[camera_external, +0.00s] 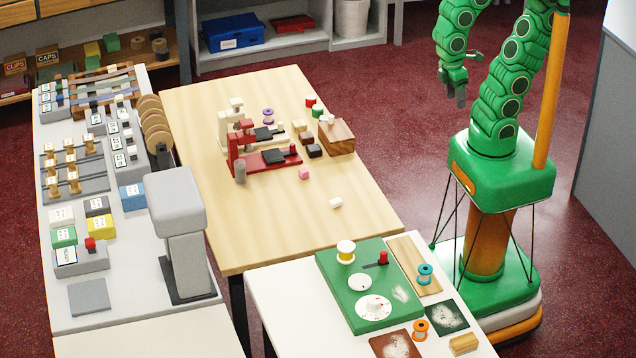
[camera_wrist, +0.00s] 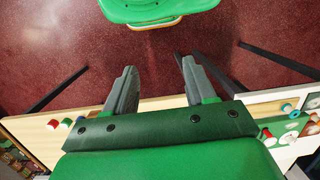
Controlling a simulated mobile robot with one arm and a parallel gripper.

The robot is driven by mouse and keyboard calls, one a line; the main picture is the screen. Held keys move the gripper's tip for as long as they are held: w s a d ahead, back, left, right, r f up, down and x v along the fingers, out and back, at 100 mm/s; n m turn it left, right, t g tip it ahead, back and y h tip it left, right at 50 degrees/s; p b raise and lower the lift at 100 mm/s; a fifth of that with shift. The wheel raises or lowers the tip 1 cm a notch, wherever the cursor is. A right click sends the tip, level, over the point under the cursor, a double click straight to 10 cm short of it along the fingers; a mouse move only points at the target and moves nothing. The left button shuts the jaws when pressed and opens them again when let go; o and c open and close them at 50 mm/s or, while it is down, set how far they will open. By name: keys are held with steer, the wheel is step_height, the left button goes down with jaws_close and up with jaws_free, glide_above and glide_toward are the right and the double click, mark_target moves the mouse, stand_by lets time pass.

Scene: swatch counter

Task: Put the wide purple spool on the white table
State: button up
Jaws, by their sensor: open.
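A purple spool (camera_external: 268,116) with a pale core stands upright on the light wooden table, right of the cream hand press (camera_external: 224,124). The white table (camera_external: 277,303) is at the front, butting near the wooden table's front edge. It carries a green board, a teal spool (camera_external: 425,273) and an orange spool (camera_external: 420,329). My gripper (camera_external: 458,95) hangs high over the floor, right of the wooden table and well away from the purple spool. In the wrist view my gripper (camera_wrist: 158,70) is open with nothing between its fingers.
The red press (camera_external: 240,150), a wooden block (camera_external: 337,138) and several small blocks surround the spool. The wooden table's front (camera_external: 290,230) is clear. A grey post machine (camera_external: 180,210) stands left.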

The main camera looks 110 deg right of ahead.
step_height(320, 180, up, 5)
steer(key=d, duration=0.2)
steer(key=w+d+r+t, duration=0.1)
steer(key=w+d+r, duration=0.2)
steer(key=w, duration=0.6)
steer(key=w+d+r, duration=0.3)
steer(key=w, duration=0.6)
steer(key=n+t, duration=0.2)
glide_above(268, 111)
steer(key=s, duration=0.1)
step_height(268, 111, down, 6)
steer(key=f, duration=2.3)
steer(key=shift+d+f, duration=0.1)
steer(key=shift+d, duration=0.1)
steer(key=shift+w+a+f, duration=0.1)
steer(key=shift+w+f, duration=0.05)
steer(key=shift+f, duration=1.15)
steer(key=shift+w+a+f, duration=0.1)
steer(key=shift+w+f, duration=0.1)
steer(key=shift+f, duration=1.05)
steer(key=shift+w+f, duration=0.15)
steer(key=shift+f, duration=1.15)
steer(key=shift+c, duration=0.5)
